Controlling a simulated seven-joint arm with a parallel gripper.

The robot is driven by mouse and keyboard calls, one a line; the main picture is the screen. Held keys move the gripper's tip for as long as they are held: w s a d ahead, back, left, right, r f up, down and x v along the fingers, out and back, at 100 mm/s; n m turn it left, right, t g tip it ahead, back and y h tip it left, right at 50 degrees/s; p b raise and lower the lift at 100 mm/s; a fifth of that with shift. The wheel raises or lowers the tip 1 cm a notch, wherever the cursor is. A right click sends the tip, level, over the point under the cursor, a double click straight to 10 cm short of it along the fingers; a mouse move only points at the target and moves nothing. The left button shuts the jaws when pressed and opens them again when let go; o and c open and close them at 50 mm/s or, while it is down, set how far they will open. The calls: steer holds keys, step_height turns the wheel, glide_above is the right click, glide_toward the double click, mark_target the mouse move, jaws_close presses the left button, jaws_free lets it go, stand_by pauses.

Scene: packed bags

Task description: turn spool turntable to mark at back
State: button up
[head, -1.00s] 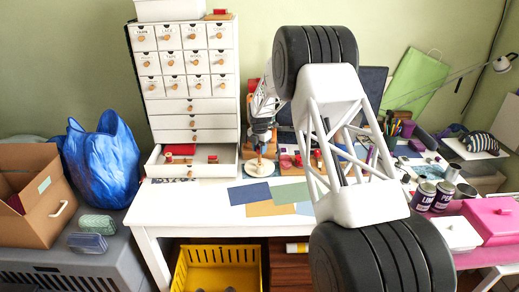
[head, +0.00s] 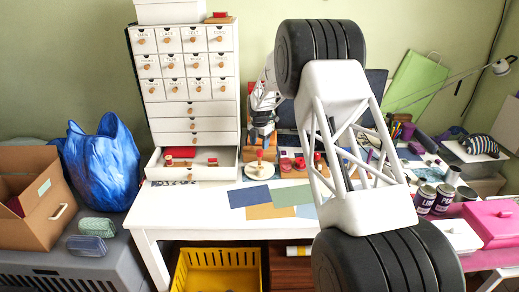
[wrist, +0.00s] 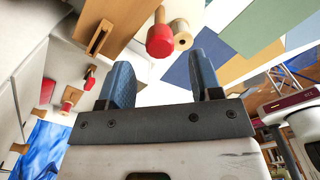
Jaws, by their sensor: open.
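The spool turntable (head: 258,174) is a pale round disc on the white table, just right of the open drawer. A red-topped upright piece (head: 260,156) stands on it. The wrist view shows a red-ended peg (wrist: 160,40) and a wooden spool (wrist: 181,34) beyond my fingers; the disc's outline and any mark on it are hard to make out there. My gripper (head: 262,132) is above and slightly behind the turntable in the head view. In the wrist view my gripper (wrist: 161,62) has its two blue fingers apart with nothing between them.
The open drawer (head: 190,172) of the white cabinet holds red and wooden pieces, left of the turntable. Several red-topped spools (head: 300,163) stand to its right. Flat coloured sheets (head: 270,201) lie in front. The front left of the table (head: 190,205) is clear.

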steer(key=shift+r, duration=1.65)
steer(key=shift+s+d+r, duration=0.15)
steer(key=shift+s+r, duration=0.1)
steer(key=shift+r, duration=0.15)
steer(key=s+d+r+m, duration=0.45)
steer(key=s+r, duration=0.25)
steer(key=s, duration=0.4)
steer(key=s+d+r+m+t, duration=0.1)
steer(key=s+d+r+m, duration=0.3)
steer(key=s+r, duration=0.55)
steer(key=s+d+r+m, duration=0.2)
steer(key=s+r+m, duration=0.4)
steer(key=s, duration=0.6)
steer(key=s+d+f+m, duration=0.2)
steer(key=s+m, duration=0.5)
steer(key=s, duration=1.1)
steer(key=s+d+f+m+t, duration=0.1)
steer(key=s+d+m, duration=0.2)
steer(key=s, duration=1.5)
steer(key=m, duration=0.4)
steer(key=shift+f+t, duration=0.3)
steer(key=shift+f, duration=0.1)
